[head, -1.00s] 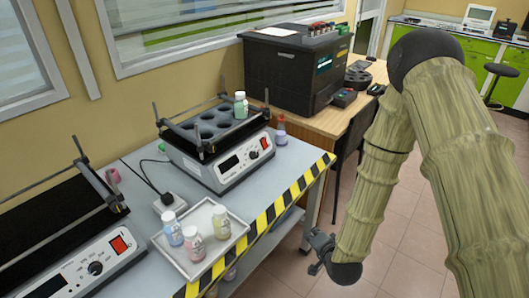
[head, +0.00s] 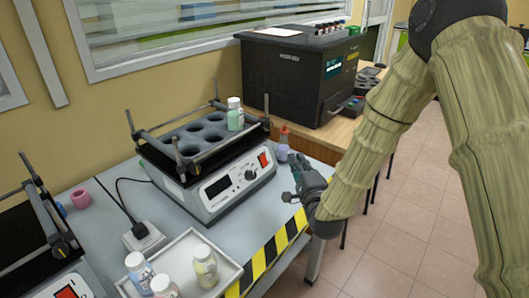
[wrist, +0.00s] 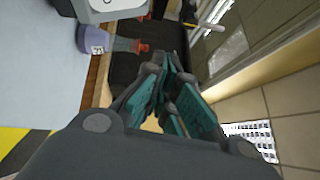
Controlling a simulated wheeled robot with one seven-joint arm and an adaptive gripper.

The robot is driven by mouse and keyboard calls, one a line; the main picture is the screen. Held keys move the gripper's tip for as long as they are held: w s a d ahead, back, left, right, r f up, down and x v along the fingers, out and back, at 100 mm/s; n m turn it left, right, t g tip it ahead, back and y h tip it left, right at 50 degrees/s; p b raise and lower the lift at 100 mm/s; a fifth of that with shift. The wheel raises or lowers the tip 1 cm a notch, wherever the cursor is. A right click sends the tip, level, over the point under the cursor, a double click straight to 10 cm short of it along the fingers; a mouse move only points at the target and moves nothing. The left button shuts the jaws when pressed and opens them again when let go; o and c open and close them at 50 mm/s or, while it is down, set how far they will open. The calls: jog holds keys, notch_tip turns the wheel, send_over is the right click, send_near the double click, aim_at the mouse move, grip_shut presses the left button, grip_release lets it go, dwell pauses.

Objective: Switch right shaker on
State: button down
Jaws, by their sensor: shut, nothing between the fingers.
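The right shaker (head: 215,165) stands on the grey table in the head view. It is a white box with a black rack of round holes on top. Its front panel has a dark display, a knob and a red switch (head: 264,158) at the right end. A bottle with a white cap (head: 235,114) stands in the rack. My gripper (head: 296,170) is to the right of the front panel, apart from the switch, near the table's right edge. In the wrist view the gripper fingers (wrist: 172,75) come together with nothing between them. A corner of the shaker shows at the wrist view's top.
A purple flask with a red top (head: 282,145) stands between the shaker and my gripper. A white tray (head: 222,278) with several bottles is at the front. The left shaker (head: 60,285) is at the left edge. A black machine (head: 295,75) stands behind.

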aim_at(264, 160)
jog(key=w+a+f+b, duration=0.2)
jog(key=w+a, duration=0.2)
jog(key=a, duration=0.2)
jog(key=shift+w+a+f, duration=0.15)
jog(key=shift+a+f, duration=0.2)
jog(key=shift+f, duration=0.05)
dwell(0.5)
dwell(1.4)
jog(key=shift+w+a+f, duration=0.15)
jog(key=shift+w+a, duration=0.05)
jog(key=shift+a, duration=0.1)
